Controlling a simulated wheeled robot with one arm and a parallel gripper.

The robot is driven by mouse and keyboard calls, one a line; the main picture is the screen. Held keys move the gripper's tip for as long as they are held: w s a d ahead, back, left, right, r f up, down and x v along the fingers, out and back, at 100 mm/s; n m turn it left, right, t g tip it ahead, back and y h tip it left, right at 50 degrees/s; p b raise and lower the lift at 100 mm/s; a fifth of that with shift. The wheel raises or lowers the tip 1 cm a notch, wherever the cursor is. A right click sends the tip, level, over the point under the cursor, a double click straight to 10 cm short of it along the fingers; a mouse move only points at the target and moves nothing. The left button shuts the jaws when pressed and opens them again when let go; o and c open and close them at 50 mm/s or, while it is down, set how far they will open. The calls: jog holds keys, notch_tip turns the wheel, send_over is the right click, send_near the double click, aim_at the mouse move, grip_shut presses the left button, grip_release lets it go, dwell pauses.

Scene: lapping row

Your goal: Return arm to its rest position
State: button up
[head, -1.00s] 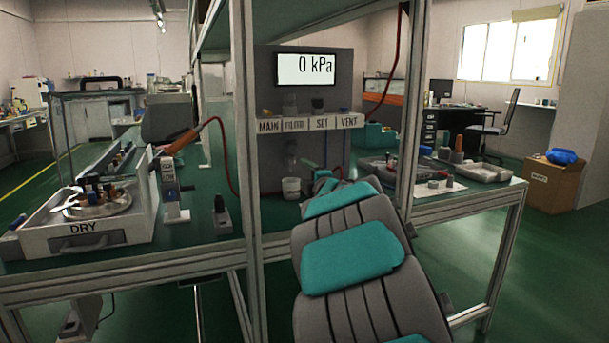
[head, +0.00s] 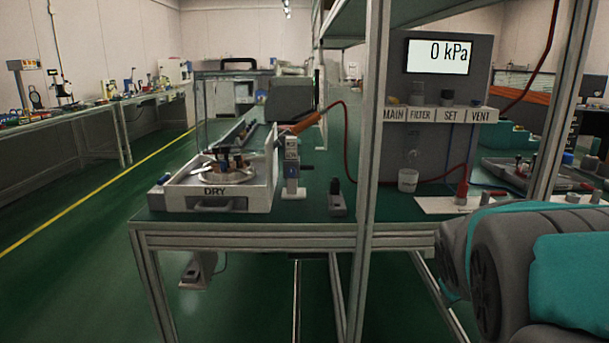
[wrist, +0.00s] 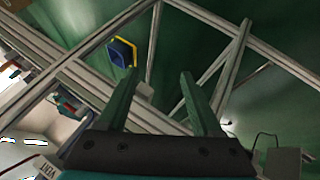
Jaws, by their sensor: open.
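My gripper (wrist: 159,74) shows in the wrist view with its two dark green fingers apart and nothing between them. It hangs in free space, with bench frame rails and green floor behind it. In the head view my grey and teal arm fills the lower right, folded close to the camera. My gripper itself is out of that view.
The bench (head: 270,242) carries a white DRY tray (head: 262,193) at its left end, a small black-topped device (head: 337,200) and a gauge panel reading 0 kPa (head: 437,56). A frame post (head: 368,170) stands beside my arm. The floor at left (head: 75,270) is clear.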

jog(key=s+a+f+m+g+y, duration=0.1)
jog(key=s+a+f+g, duration=0.1)
jog(key=s+a, duration=0.3)
jog(key=s+a+f+g+y, duration=0.2)
jog(key=s+a, duration=0.3)
jog(key=s, duration=0.9)
jog(key=s+a+f+m+g+y, duration=0.1)
jog(key=s+a+f+g, duration=0.3)
jog(key=s, duration=0.5)
jog(key=shift+s+a+f+m+y, duration=0.15)
jog(key=shift+a+f+m+y, duration=0.15)
jog(key=shift+a, duration=0.45)
jog(key=shift+c, duration=0.2)
